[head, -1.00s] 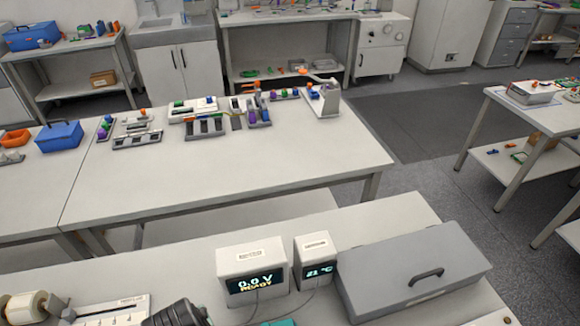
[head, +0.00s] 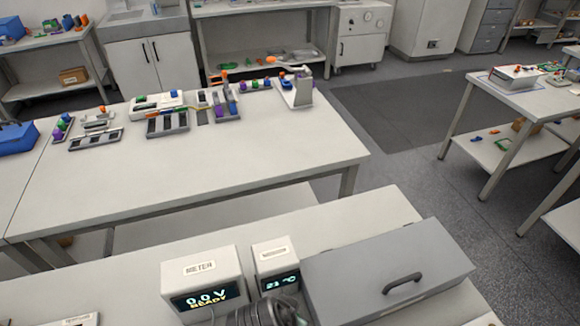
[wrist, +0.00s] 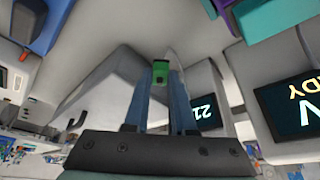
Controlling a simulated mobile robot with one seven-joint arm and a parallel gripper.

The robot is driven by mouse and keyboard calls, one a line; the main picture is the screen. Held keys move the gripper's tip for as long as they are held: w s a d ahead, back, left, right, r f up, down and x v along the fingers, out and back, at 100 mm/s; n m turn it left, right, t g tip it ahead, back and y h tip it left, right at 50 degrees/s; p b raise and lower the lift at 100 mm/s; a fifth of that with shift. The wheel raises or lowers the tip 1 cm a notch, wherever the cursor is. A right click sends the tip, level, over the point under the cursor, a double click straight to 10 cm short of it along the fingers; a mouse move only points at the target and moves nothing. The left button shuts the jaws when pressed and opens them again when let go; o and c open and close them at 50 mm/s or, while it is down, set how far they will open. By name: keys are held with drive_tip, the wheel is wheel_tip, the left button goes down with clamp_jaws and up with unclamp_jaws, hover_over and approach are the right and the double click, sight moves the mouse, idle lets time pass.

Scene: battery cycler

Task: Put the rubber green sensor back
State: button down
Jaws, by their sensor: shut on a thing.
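The green sensor (wrist: 160,68), a small block with a dark spot on its face, is between the fingertips of my gripper (wrist: 161,77) in the wrist view. The gripper is shut on it. I cannot make the sensor out in the head view. A white meter (head: 205,272) reads "0.0 V READY" on the near bench. The dark display of the smaller unit also shows close to the right finger in the wrist view (wrist: 203,108). No place for the sensor is clear in view.
A grey lidded box (head: 390,268) with a dark handle stands right of the units. Across a gap, a white table (head: 200,180) holds racks and small coloured parts along its far side. Its near half is clear. A side table (head: 520,90) stands at the right.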

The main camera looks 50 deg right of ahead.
drive_tip(key=shift+f, duration=2.95)
drive_tip(key=shift+f, duration=0.15)
drive_tip(key=c, duration=0.7)
unclamp_jaws()
drive_tip(key=shift+c, duration=0.2)
drive_tip(key=v, duration=1.2)
drive_tip(key=shift+w+r, duration=0.1)
drive_tip(key=shift+r, duration=0.1)
